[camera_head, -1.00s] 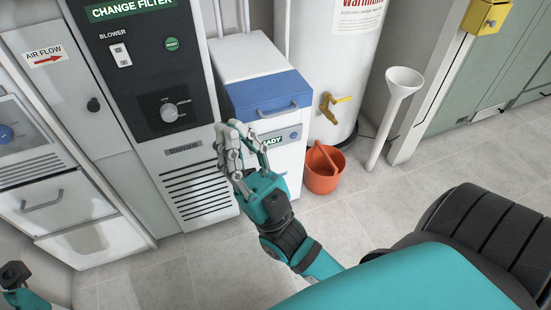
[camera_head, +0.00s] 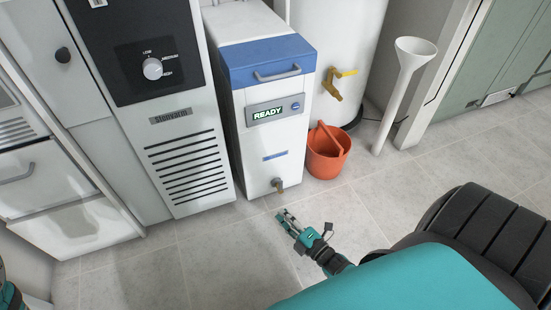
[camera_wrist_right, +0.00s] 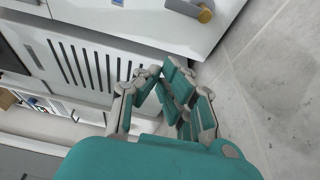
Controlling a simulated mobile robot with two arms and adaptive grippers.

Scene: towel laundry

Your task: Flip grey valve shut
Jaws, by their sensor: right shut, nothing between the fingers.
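The grey valve (camera_head: 278,185) sits low on the front of the white machine (camera_head: 268,142) with the blue top and the lit READY display. It also shows at the top of the wrist view as a grey lever (camera_wrist_right: 184,8) with a brass-coloured end. The lever's exact setting is too small to tell. My right gripper (camera_head: 284,213) is shut and empty, low over the floor just in front of and below the valve, apart from it. Its fingers (camera_wrist_right: 160,71) also show in the wrist view, pointing toward the machines.
An orange bucket (camera_head: 326,163) stands on the floor right of the machine, below a brass tap with a yellow handle (camera_head: 345,73). A white funnel pipe (camera_head: 393,105) stands further right. The vented dryer unit (camera_head: 187,165) is close on the left. The tiled floor in front is clear.

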